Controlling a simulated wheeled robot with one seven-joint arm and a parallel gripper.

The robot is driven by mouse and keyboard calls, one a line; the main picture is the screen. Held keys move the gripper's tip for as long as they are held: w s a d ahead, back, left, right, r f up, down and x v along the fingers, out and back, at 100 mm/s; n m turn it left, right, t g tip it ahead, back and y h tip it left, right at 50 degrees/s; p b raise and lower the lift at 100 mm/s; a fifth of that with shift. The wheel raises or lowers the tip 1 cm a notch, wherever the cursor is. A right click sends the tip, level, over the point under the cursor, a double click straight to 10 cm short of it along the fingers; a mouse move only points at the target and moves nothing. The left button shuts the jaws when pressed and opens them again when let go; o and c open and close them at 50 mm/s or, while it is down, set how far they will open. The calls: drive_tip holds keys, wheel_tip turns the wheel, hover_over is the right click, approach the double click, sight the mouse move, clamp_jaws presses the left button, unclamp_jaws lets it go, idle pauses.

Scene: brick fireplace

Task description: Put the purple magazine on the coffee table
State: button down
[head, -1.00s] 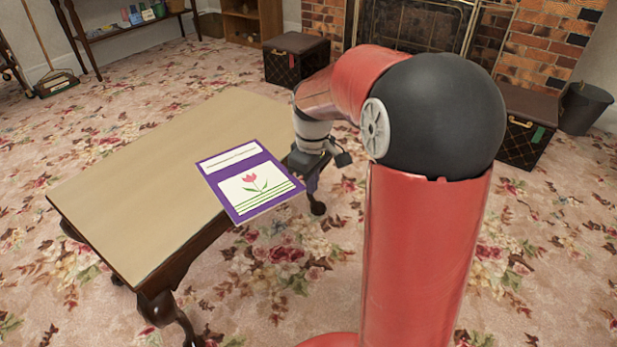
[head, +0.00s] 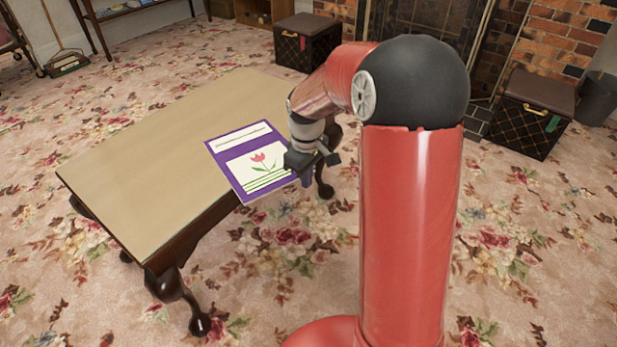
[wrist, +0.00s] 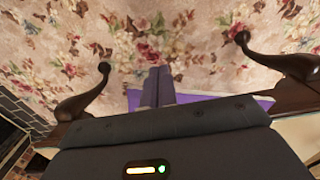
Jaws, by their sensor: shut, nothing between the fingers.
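The purple magazine (head: 222,165), with a white panel and a red tulip on its cover, lies face up at the right edge of the coffee table (head: 140,170). Its near right part sticks out past the tabletop edge. My gripper (head: 306,180) is at the magazine's right corner and hides part of it. In the wrist view my fingers (wrist: 157,85) are together and empty, in front of a purple strip of the magazine (wrist: 205,98). Whether the fingers touch the magazine I cannot tell.
The tabletop left of the magazine is bare. Floral carpet (head: 70,275) is open around the table. A dark trunk (head: 307,42) stands behind the table, and another trunk (head: 530,115) stands at the right by the brick fireplace. Table legs (wrist: 85,95) flank my fingers in the wrist view.

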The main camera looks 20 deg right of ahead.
sight(272, 160)
drive_tip(key=w+a+p, duration=0.1)
drive_tip(key=w+a, duration=0.1)
drive_tip(key=w, duration=0.1)
drive_tip(key=w+a+p, duration=0.1)
drive_tip(key=w+a, duration=0.1)
drive_tip(key=w+a+p, duration=0.1)
drive_tip(key=w+a, duration=0.1)
drive_tip(key=w, duration=0.1)
drive_tip(key=shift+w+a+r+p, duration=0.1)
drive_tip(key=shift+w+a+p, duration=0.05)
drive_tip(key=shift+w+p, duration=0.15)
drive_tip(key=shift+w+a, duration=0.15)
drive_tip(key=shift+w, duration=0.1)
